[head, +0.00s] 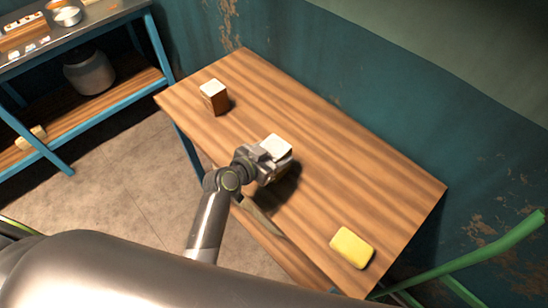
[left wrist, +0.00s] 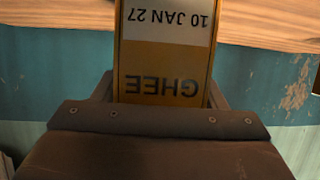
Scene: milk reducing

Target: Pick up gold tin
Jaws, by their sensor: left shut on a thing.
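The gold tin (left wrist: 163,58) fills the upper middle of the left wrist view, with "GHEE" and "10 JAN 27" on it upside down. My left gripper (head: 268,160) is shut on it over the middle of the wooden table. In the head view only the tin's pale top (head: 277,146) shows clearly beyond the jaws; its lower part is hidden by the gripper. A dark shadow lies below the gripper, and I cannot tell whether the tin touches the table. My right gripper is not in view.
The wooden table (head: 330,190) also holds a brown box with a white top (head: 213,97) at the far left and a yellow block (head: 352,247) near the right end. A blue shelf (head: 60,60) with a grey pot (head: 89,73) stands to the left. A teal wall backs the table.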

